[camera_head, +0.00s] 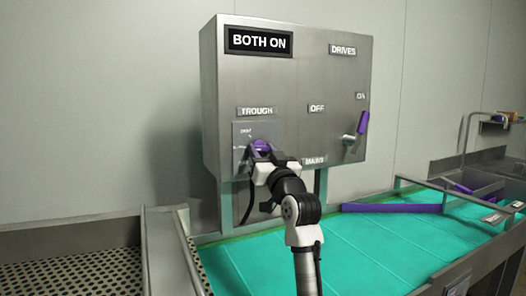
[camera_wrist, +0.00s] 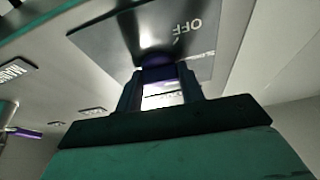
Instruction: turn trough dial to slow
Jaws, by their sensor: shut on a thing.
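The trough dial (camera_head: 261,146) is a purple knob on a small plate (camera_head: 241,134) at the lower left of the steel control box, under the TROUGH label (camera_head: 257,111). My gripper (camera_head: 259,156) is at the dial, shut on it. In the wrist view, the two dark fingers of my gripper (camera_wrist: 160,88) stand on either side of the purple dial (camera_wrist: 156,74). The plate there (camera_wrist: 110,35) shows an inverted OFF mark and part of another word. My gripper covers the rest of the plate, and I cannot tell where the dial points.
The control box (camera_head: 285,80) carries a BOTH ON display (camera_head: 258,41). A purple lever (camera_head: 363,122) sits at its right by ON. Below are a turquoise trough (camera_head: 285,260), a purple bar (camera_head: 390,208) and a perforated metal surface (camera_head: 75,275) at left.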

